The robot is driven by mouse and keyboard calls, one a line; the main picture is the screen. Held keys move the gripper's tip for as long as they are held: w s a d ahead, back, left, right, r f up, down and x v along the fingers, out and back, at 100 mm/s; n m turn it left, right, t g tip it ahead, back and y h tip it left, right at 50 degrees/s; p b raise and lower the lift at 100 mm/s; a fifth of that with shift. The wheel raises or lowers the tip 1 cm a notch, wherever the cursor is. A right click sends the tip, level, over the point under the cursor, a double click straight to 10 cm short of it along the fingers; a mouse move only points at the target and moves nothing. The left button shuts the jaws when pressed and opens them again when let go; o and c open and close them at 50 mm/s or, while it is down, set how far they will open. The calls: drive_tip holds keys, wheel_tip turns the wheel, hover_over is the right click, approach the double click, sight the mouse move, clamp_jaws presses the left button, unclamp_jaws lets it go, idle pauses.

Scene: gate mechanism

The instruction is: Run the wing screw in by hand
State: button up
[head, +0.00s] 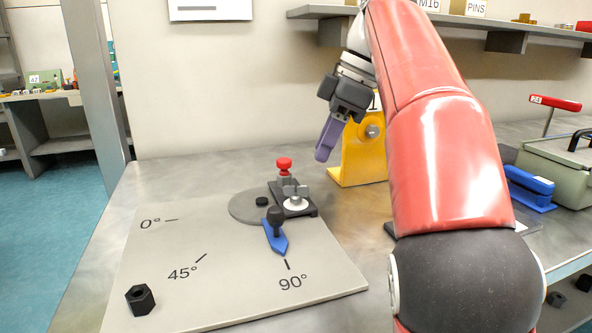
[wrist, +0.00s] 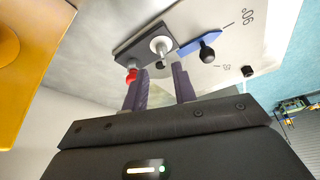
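The wing screw (head: 295,195) is a small silver piece over a pale round disc, on a dark block (head: 300,210) on the grey board. In the wrist view it shows beyond the fingertips as a silver piece on a white disc (wrist: 161,45). My gripper (head: 325,150) is raised above and behind the block, beside the yellow bracket. In the wrist view my gripper (wrist: 160,74) has its two purple fingers apart with nothing between them. How deep the screw sits cannot be told.
A red knob (head: 284,165) stands on the block. A blue pointer (head: 275,238) with a black knob lies in front, near the 90° mark. A black hex nut (head: 140,299) sits at the board's (head: 215,300) front left. A yellow bracket (head: 358,160) stands behind.

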sight(296, 193)
drive_tip(key=shift+x, duration=3.7)
drive_tip(key=shift+s, duration=0.15)
clamp_jaws()
